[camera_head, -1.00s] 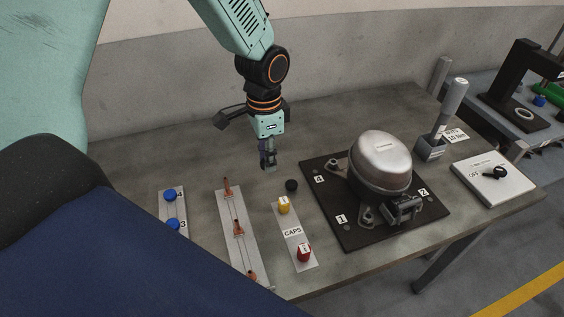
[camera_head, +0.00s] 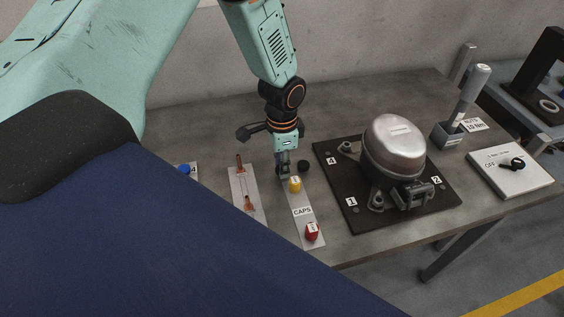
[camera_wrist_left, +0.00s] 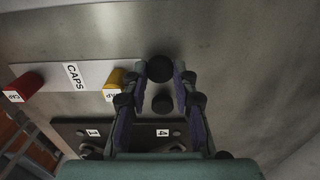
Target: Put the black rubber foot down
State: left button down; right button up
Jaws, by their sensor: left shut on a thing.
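My left gripper (camera_head: 284,171) points down beside the far end of the caps strip (camera_head: 318,241). In the left wrist view a black round rubber foot (camera_wrist_left: 160,68) is between the fingertips, and the gripper is shut on it. A second black foot (camera_head: 303,164) lies on the table just right of the gripper. It also shows in the wrist view (camera_wrist_left: 162,103), between the fingers but nearer the mounting plate. My right gripper is not in view.
A yellow cap (camera_head: 295,184) and a red cap (camera_head: 312,231) stand on the strip. The compressor (camera_head: 394,148) sits on a dark plate (camera_head: 347,181) to the right. A strip with orange-brown parts (camera_head: 249,204) lies left. Bare table (camera_head: 205,132) shows behind.

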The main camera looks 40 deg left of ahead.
pick_arm(q)
jog(key=shift+a+f, duration=0.1)
jog(key=shift+a, duration=0.15)
jog(key=c, duration=1.5)
grip_release()
jog(key=shift+f, duration=0.1)
jog(key=o, duration=0.4)
jog(key=shift+d, duration=0.3)
jog(key=shift+o, duration=0.2)
jog(key=shift+a, duration=0.15)
jog(key=shift+a, duration=0.1)
